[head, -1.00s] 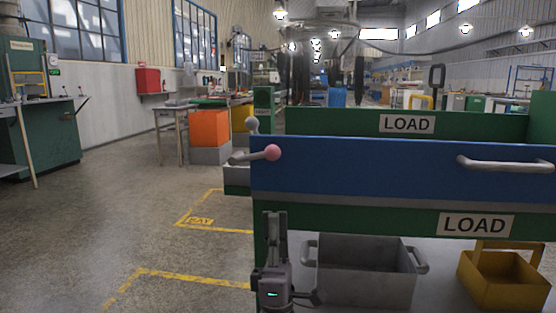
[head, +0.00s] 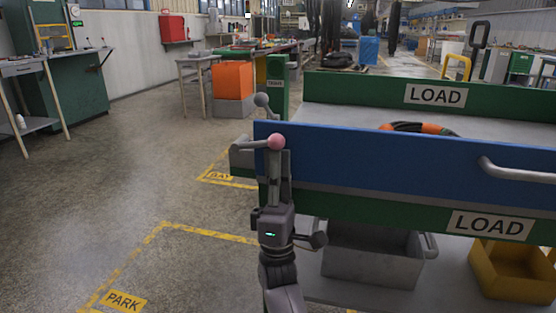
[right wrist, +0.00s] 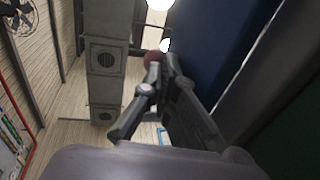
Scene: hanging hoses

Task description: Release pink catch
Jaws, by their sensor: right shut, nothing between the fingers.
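The pink catch is a grey lever ending in a pink ball (head: 276,142), at the left end of the blue panel (head: 390,160) of a cart. My right gripper (head: 277,160) points up with its fingertips right below the pink ball. Its fingers are together and hold nothing. In the right wrist view, the pink ball (right wrist: 152,58) shows just beyond the fingertips (right wrist: 163,66), partly hidden by them. I cannot tell whether they touch. The blue panel is upright. My left gripper is not in view.
A second lever with a grey ball (head: 262,100) stands behind the pink one. An orange and black coil (head: 430,129) lies on the cart top behind the panel. A grey bin (head: 370,255) and a yellow bin (head: 510,270) sit below. The floor at left is clear.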

